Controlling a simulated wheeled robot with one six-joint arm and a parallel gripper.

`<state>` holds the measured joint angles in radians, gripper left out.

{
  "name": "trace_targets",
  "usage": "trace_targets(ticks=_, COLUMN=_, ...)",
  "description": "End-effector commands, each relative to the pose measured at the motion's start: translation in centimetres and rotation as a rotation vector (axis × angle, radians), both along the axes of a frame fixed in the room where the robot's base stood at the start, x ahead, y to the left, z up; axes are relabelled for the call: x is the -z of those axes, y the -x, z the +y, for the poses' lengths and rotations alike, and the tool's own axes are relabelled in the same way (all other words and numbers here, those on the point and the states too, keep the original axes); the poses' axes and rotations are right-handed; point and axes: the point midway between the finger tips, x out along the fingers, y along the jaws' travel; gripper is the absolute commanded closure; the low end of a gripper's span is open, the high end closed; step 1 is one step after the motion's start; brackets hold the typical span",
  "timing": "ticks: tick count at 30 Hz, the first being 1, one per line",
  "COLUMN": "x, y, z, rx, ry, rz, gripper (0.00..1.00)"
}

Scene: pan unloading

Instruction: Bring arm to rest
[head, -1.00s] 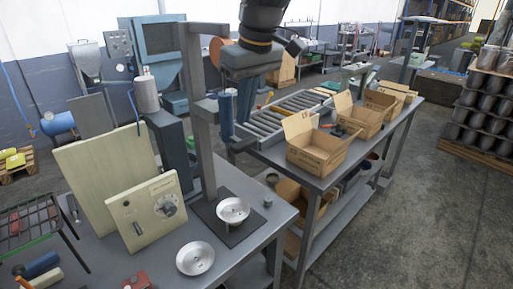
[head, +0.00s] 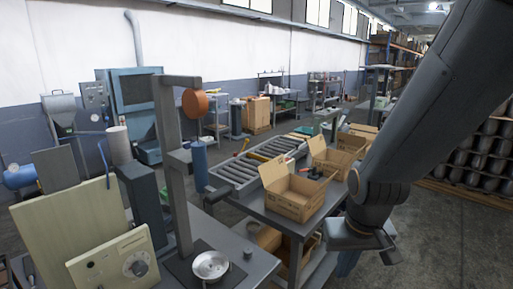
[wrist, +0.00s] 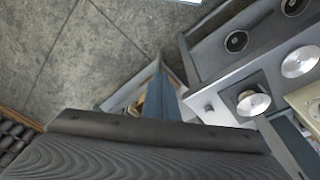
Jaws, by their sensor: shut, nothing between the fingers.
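My arm runs down from the top right of the head view. My gripper (head: 347,263) hangs at its end, in front of the table with the boxes, its fingers pointing down and partly hidden. In the wrist view my fingers (wrist: 160,75) show together as one narrow blue-grey shape, shut and empty. A silver pan (head: 210,266) sits on the dark plate of the press stand at lower left, well apart from my gripper. The wrist view shows this pan (wrist: 252,103) and a second one (wrist: 300,60).
Open cardboard boxes (head: 291,197) and a roller conveyor (head: 245,172) stand on the middle table. A grey post (head: 172,150) rises beside the pan. A cream panel (head: 110,262) stands at left. Stacked dark cylinders (head: 470,160) are behind my arm. Grey floor (head: 425,235) lies open at right.

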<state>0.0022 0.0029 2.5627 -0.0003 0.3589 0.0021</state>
Motion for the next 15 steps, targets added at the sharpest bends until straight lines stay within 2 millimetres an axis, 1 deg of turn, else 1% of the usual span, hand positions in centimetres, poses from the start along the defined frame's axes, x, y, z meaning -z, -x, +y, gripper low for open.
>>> trace_targets(ticks=1, x=1.3, y=-0.2, z=0.0, rx=-0.001, ry=0.000, rz=0.006, gripper=1.00)
trace_targets(ticks=5, x=3.3, y=-0.4, z=0.1, rx=-0.002, ry=-0.001, rz=0.022, gripper=1.00)
trace_targets(ticks=8, x=5.2, y=-0.5, z=0.1, rx=-0.002, ry=-0.001, rz=0.038, gripper=1.00)
trace_targets(ticks=12, x=8.3, y=-0.8, z=0.1, rx=-0.002, ry=-0.002, rz=0.062, gripper=1.00)
trace_targets(ticks=15, x=9.8, y=-0.8, z=0.2, rx=-0.002, ry=-0.002, rz=0.077, gripper=1.00)
